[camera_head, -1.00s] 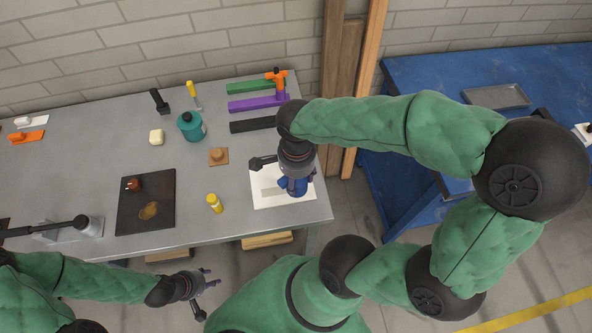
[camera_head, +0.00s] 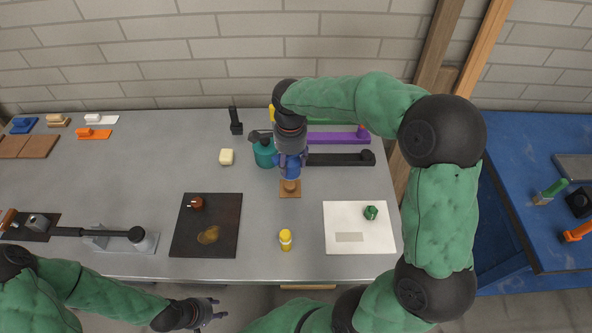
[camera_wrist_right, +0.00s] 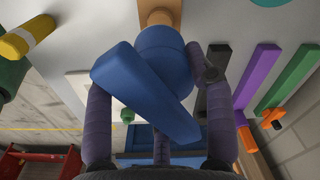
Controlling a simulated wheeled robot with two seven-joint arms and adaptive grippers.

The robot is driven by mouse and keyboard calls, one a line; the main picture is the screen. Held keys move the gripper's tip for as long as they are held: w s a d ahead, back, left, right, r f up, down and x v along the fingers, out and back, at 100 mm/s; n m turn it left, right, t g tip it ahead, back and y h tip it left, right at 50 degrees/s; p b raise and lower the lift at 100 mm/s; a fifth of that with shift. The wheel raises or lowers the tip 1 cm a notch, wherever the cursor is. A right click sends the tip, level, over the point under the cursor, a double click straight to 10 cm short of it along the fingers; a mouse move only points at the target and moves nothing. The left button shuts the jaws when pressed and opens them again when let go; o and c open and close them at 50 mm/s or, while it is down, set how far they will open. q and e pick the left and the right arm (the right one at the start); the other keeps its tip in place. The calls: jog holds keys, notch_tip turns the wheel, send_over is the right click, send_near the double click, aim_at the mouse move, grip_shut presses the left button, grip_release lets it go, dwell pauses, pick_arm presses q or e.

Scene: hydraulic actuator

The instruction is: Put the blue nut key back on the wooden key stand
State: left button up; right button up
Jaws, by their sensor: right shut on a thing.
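The blue nut key (camera_head: 292,170) is held in my right gripper (camera_head: 290,156). In the right wrist view the key (camera_wrist_right: 150,95) sits between the purple fingers, its long blue bar across the front. The wooden key stand (camera_head: 290,199), a small square base with a round peg, stands directly beyond the key's end. The stand (camera_wrist_right: 160,10) also shows at the top of the right wrist view. The key overlaps the peg's top, and I cannot tell whether they touch. My left gripper (camera_head: 216,310) is open and empty by the table's front edge.
A teal container (camera_head: 264,153) is close left of my right gripper. A white board (camera_head: 340,215) with a green nut (camera_head: 371,212) lies to the right. Black (camera_head: 335,160) and purple bars lie behind it.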

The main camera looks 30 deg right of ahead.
aim_at(290, 183)
jog(key=shift+w, duration=0.25)
jog(key=shift+f+b, duration=2.7)
jog(key=shift+f, duration=1.6)
jog(key=o, duration=1.4)
jog(key=o, duration=0.4)
jog(key=shift+s, duration=0.1)
jog(key=shift+r, duration=0.1)
